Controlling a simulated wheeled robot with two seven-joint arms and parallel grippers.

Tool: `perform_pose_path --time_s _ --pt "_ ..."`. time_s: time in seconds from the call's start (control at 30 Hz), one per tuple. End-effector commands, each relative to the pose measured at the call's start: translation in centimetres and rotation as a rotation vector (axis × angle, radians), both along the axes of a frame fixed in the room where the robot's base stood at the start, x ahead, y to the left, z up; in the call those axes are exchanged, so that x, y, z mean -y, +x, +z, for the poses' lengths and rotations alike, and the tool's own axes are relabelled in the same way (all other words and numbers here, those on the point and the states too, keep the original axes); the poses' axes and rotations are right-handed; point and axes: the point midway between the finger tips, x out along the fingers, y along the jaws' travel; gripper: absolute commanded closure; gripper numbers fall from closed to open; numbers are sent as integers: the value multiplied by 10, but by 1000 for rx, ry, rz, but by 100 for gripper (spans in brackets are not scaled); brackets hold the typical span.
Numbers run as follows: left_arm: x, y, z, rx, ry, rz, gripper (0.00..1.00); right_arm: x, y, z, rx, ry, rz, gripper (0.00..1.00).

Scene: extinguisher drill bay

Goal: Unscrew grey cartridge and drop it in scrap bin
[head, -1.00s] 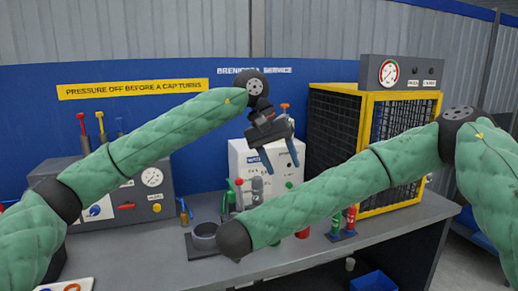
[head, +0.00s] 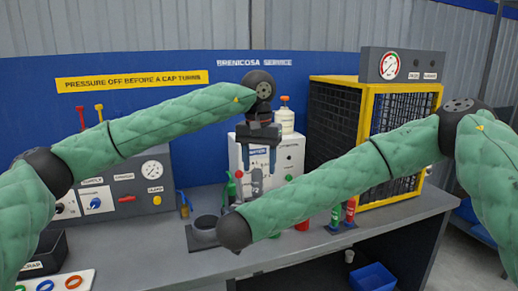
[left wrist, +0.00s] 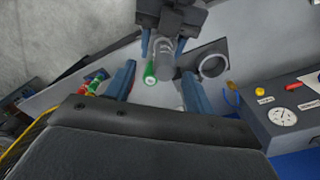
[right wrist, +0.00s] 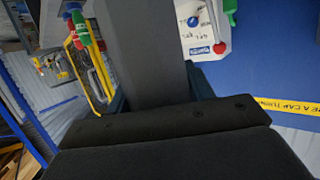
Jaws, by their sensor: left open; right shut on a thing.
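My left gripper (head: 259,172) is open and empty, pointing down above the bench; its two blue fingers also show in the left wrist view (left wrist: 158,78). My right gripper is hidden behind its own arm in the head view. In the left wrist view it (left wrist: 170,28) is at the top, beyond my left fingers, with a grey cylinder (left wrist: 166,62) just below it. In the right wrist view it is shut on a broad dark grey part (right wrist: 155,50); I cannot tell whether this is the cartridge. A black scrap bin (head: 42,262) with a label stands at front left.
A grey ring holder (head: 203,230) sits on the bench (head: 290,258). A green item (left wrist: 150,76) is beside the grey cylinder. Red and green cartridges (head: 350,208) stand by the yellow cage (head: 362,140). A gauge panel (head: 150,185) is at left, a blue bin (head: 373,277) below.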

Motion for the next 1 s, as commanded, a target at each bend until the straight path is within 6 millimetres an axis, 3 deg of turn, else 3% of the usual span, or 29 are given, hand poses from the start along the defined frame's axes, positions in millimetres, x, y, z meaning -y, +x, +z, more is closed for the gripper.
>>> perform_pose_path --time_s 0.2,0.4,0.83,1.0 --pt "1 0 -33 -1 0 0 46 0 0 2 2 0 0 100" --pt "1 -1 -53 0 -1 0 46 0 0 2 2 1 -1 100" --pt "1 0 -60 0 -1 0 46 0 0 2 2 1 -1 100" --pt "1 -1 -60 1 -1 0 80 0 0 2 2 1 1 100"
